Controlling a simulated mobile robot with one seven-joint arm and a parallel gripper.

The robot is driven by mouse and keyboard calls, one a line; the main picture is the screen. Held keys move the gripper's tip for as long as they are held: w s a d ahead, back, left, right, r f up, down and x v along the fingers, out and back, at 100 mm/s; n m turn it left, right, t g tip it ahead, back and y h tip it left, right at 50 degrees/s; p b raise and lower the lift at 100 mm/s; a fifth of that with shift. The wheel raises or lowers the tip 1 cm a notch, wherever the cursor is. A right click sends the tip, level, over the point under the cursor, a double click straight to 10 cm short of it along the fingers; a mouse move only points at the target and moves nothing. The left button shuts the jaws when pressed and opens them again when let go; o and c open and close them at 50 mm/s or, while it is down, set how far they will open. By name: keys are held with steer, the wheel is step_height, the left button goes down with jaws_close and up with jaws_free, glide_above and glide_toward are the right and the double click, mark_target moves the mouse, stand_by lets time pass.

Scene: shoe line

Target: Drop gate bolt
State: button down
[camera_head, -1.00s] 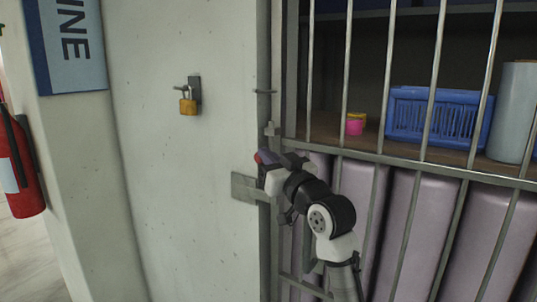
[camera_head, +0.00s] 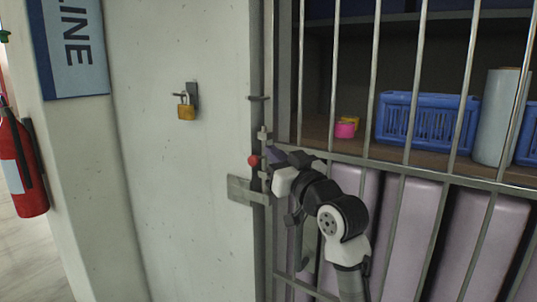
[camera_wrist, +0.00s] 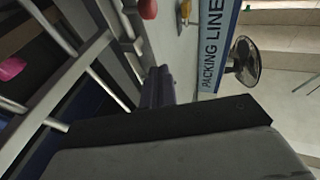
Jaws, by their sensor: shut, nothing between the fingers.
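The gate bolt shows a red knob (camera_head: 254,160) at the left edge of the barred gate (camera_head: 345,157), in the head view. Pale metal fittings (camera_head: 264,135) sit just above the knob. A flat metal plate (camera_head: 242,189) on the wall side lies just below it. My gripper (camera_head: 275,158) is shut and empty, just right of the knob. I cannot tell whether it touches the knob. In the wrist view the shut fingers (camera_wrist: 157,88) point towards the gate edge, and the red knob (camera_wrist: 147,8) is at the top, apart from them. The arm hides part of the gate frame.
A padlock (camera_head: 187,109) hangs on the pale wall left of the gate. A fire extinguisher (camera_head: 22,170) is at far left. A fan (camera_wrist: 243,62) shows in the wrist view.

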steer(key=b+v, duration=0.1)
steer(key=v, duration=0.5)
steer(key=shift+f, duration=0.3)
